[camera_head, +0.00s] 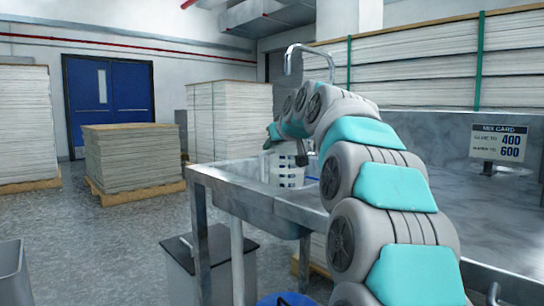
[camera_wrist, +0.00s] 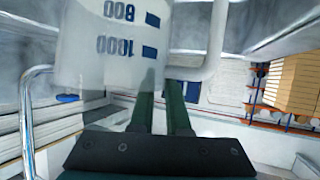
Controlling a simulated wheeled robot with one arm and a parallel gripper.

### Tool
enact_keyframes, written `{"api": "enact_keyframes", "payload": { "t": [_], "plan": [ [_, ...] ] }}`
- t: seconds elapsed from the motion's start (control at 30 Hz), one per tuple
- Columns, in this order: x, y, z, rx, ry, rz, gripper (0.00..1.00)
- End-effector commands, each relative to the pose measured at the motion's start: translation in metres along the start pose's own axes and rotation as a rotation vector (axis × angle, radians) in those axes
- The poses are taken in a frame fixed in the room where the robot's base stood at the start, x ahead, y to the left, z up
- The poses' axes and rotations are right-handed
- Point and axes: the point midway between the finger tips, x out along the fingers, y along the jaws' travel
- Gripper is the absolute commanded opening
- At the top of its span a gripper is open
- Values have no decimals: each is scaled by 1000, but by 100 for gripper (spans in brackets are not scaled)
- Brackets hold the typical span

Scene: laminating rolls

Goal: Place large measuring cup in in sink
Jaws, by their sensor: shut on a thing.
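The large measuring cup (camera_head: 288,175) is translucent white with blue marks. In the head view it is at the far end of my arm, over the sink (camera_head: 255,213) area of the metal counter. In the wrist view the cup (camera_wrist: 105,50) fills the upper left, its marks 800 and 1000 upside down, with a pale handle (camera_wrist: 216,45) at right. My gripper (camera_wrist: 162,105) is shut on the cup at its wall; the exact contact is partly hidden. Whether the cup touches the basin floor cannot be told.
A tall curved faucet (camera_head: 300,52) stands behind the cup. A sign card (camera_head: 499,143) stands on the counter (camera_head: 455,150) at right. A grey bin (camera_head: 205,262) and blue round container (camera_head: 287,298) are below. Stacks of sheets (camera_head: 132,158) stand on the floor at left.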

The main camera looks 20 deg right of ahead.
Motion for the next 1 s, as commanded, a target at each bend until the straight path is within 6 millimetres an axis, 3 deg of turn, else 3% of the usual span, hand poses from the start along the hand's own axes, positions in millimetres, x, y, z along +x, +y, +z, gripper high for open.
{"api": "enact_keyframes", "payload": {
  "t": [0.4,0.43,0.67,1.0],
  "plan": [
    [2,0,6,-1,6,1,0],
    [2,0,5,-1,4,1,17],
    [2,0,6,-1,3,1,43],
    [1,0,4,-1,3,1,45]
  ]
}}
